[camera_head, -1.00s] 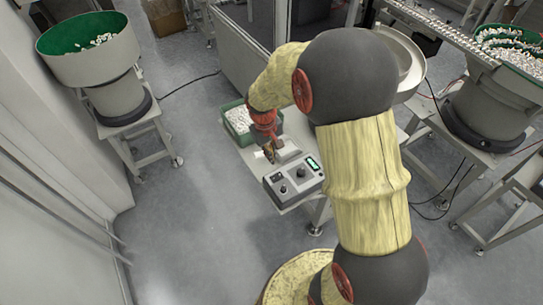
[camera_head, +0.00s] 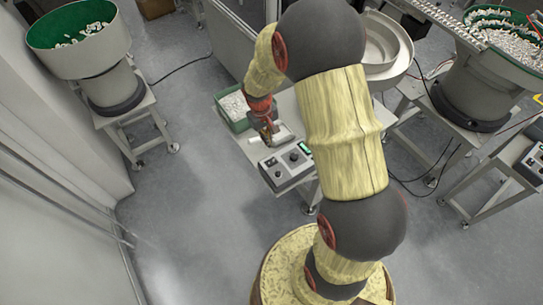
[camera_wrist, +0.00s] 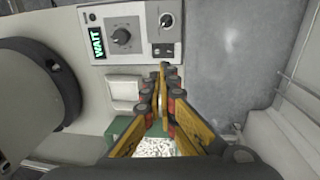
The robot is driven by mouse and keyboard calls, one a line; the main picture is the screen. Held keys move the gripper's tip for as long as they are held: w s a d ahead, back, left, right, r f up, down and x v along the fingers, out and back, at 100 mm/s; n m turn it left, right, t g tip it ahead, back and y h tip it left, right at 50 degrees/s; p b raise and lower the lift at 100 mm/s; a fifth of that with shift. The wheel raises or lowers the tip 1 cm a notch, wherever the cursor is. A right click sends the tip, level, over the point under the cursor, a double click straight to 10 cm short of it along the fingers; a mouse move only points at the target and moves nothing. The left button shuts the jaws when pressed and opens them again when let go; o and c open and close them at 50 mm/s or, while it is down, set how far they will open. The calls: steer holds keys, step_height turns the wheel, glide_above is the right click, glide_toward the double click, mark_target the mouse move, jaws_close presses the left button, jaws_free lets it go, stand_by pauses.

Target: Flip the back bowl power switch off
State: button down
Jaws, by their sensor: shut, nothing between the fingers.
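A grey control box (camera_head: 286,168) with dark knobs and a small green display stands on a small table, just below my gripper (camera_head: 270,142) in the head view. In the wrist view the control box (camera_wrist: 135,30) shows a display reading WAIT (camera_wrist: 97,42), a large knob (camera_wrist: 121,36), a small knob (camera_wrist: 166,20) and a dark rocker-like switch (camera_wrist: 163,50). The switch's position is too small to tell. My gripper (camera_wrist: 161,70) is shut and empty, its tips just below the box's edge near that switch in the picture. Contact cannot be told.
A green bin (camera_head: 219,106) of white parts sits beside my gripper. A grey bowl (camera_head: 390,45) stands behind my arm. Green-lined feeder bowls stand at left (camera_head: 75,50) and right (camera_head: 475,75). Another control box (camera_head: 531,160) is at the right edge. Floor at left is open.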

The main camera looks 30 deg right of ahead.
mark_target(273, 161)
steer(key=f, duration=0.4)
steer(key=d+f+b, duration=0.1)
steer(key=f, duration=0.3)
steer(key=f+b, duration=0.1)
steer(key=f, duration=0.4)
steer(key=shift+d, duration=0.3)
steer(key=shift+d+f, duration=0.1)
steer(key=shift+f, duration=0.35)
steer(key=shift+d+f+b, duration=0.2)
steer(key=shift+f+b, duration=0.25)
steer(key=shift+b, duration=0.1)
steer(key=shift+r, duration=0.1)
steer(key=shift+a, duration=0.1)
